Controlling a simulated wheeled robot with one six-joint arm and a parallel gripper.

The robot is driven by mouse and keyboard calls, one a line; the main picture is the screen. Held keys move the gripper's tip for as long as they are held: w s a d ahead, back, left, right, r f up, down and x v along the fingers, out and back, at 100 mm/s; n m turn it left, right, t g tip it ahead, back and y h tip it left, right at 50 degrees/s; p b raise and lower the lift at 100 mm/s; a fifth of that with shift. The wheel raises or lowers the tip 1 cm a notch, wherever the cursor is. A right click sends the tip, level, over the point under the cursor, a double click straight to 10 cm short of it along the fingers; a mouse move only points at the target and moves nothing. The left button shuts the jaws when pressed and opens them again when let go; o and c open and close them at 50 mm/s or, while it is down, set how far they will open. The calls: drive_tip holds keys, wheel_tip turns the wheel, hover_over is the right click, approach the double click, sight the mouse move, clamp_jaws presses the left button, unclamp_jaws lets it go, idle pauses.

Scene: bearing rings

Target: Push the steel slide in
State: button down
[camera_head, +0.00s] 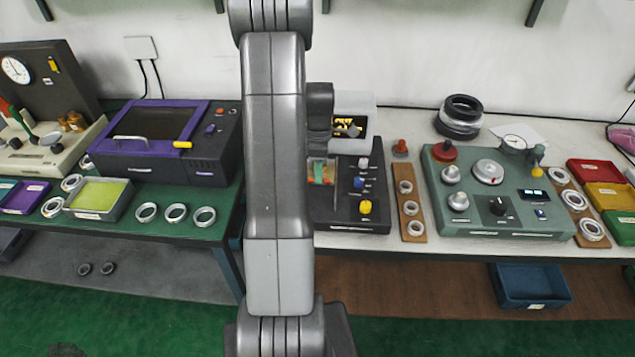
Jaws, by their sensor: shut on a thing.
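My own arm stands upright through the middle of the view and covers much of the bench behind it. My gripper is not seen; it may be hidden behind the arm. A black machine (348,214) stands just right of the arm, with a lit yellow display (350,127) above it and blue, white and yellow knobs on its deck. A small opening with orange and teal parts (321,171) shows at the arm's edge. I cannot make out the steel slide; it may be behind the arm.
A purple-framed black box (160,140) with a handle is on the green left bench. A yellow-green tray (99,197) and several steel rings lie near it. Right are a wooden ring board (409,213), a green control unit (490,195) and coloured bins (598,173).

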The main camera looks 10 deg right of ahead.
drive_tip(key=shift+w+d, duration=0.15)
drive_tip(key=shift+w, duration=0.4)
drive_tip(key=shift+r, duration=0.1)
drive_tip(key=c, duration=1.5)
unclamp_jaws()
drive_tip(key=shift+w, duration=0.15)
drive_tip(key=b+v, duration=0.1)
drive_tip(key=v, duration=1.2)
drive_tip(key=shift+r, duration=0.35)
